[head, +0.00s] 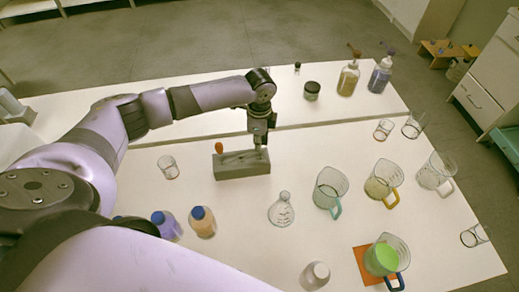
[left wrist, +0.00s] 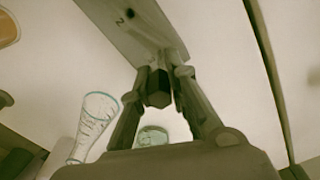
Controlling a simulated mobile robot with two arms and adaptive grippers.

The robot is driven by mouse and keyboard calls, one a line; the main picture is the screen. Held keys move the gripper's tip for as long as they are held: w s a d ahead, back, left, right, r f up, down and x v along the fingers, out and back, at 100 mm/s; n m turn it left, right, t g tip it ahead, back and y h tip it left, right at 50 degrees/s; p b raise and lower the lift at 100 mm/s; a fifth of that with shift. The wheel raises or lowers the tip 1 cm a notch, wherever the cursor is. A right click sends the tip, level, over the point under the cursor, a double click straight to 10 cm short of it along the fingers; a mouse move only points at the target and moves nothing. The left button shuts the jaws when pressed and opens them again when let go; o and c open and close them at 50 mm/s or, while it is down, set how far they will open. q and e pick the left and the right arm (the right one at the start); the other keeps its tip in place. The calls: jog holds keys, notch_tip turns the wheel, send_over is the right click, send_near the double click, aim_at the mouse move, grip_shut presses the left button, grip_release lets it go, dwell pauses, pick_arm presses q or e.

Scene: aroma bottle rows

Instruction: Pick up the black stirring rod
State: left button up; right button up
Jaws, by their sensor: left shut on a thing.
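My left gripper (head: 259,143) is over the right end of a grey block-shaped holder (head: 235,172) in the head view. In the left wrist view, my left gripper (left wrist: 160,90) is shut on the dark end of the black stirring rod (left wrist: 158,88). The fingers hide most of the rod in the head view, so I cannot tell whether its lower end is in the holder. The holder (left wrist: 122,22) also shows in the left wrist view, with a dark hole and a mark. My right gripper is in neither view.
An orange-topped rod (head: 219,148) stands at the holder's left end. A glass beaker (head: 168,167) is to the left, a flask (head: 281,209) and a teal-handled jug (head: 330,188) to the right.

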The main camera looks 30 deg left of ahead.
pick_arm(q)
jog(key=shift+r, duration=0.1)
grip_shut()
jog(key=shift+r, duration=0.65)
notch_tip(320, 180, up, 19)
jog(key=b, duration=0.2)
jog(key=shift+f+b, duration=0.2)
jog(key=shift+b, duration=0.1)
jog(key=shift+d, duration=0.15)
